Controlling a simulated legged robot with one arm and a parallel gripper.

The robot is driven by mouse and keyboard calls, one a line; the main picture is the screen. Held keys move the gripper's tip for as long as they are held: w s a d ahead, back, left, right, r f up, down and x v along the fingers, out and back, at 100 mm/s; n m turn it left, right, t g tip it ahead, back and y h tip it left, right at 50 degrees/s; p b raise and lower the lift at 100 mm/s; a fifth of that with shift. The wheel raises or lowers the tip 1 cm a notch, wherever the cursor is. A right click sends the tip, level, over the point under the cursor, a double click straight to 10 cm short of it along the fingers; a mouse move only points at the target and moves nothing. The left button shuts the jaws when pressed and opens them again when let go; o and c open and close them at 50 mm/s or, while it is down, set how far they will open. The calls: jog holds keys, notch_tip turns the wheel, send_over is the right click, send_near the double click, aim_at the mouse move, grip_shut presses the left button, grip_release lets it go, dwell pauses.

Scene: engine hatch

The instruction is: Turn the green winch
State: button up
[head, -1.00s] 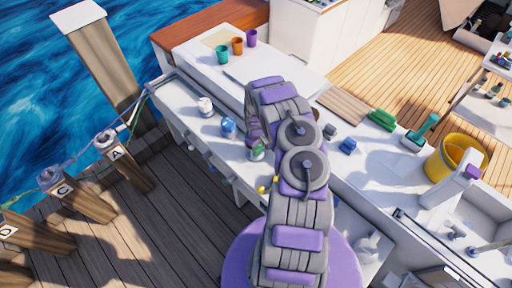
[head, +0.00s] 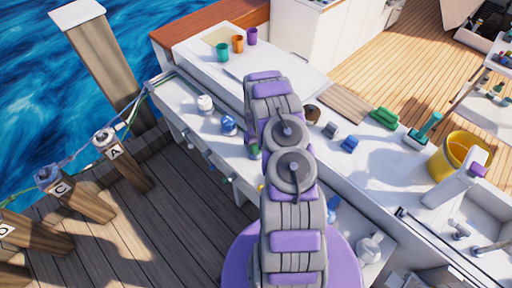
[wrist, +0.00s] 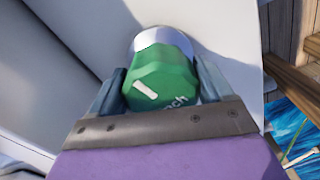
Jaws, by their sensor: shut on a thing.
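The green winch (wrist: 163,80) is a faceted green knob on a silver collar, with a white mark and partly hidden white lettering ending in "nch" on its face. In the wrist view my gripper (wrist: 162,88) has one finger on each side of it and is shut on it. In the head view a bit of the green winch (head: 254,152) shows at the left edge of my arm. The fingers are hidden behind my arm there.
White and blue winches (head: 205,103) (head: 229,124) stand on the white ledge to the left. Wooden posts (head: 125,160) stand on the dock at left.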

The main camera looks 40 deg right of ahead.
jog(key=shift+w+m, duration=0.1)
jog(key=shift+m, duration=2)
jog(key=shift+r, duration=0.1)
jog(key=o, duration=1)
jog(key=shift+c, duration=0.2)
notch_tip(320, 180, up, 17)
jog(key=p, duration=0.1)
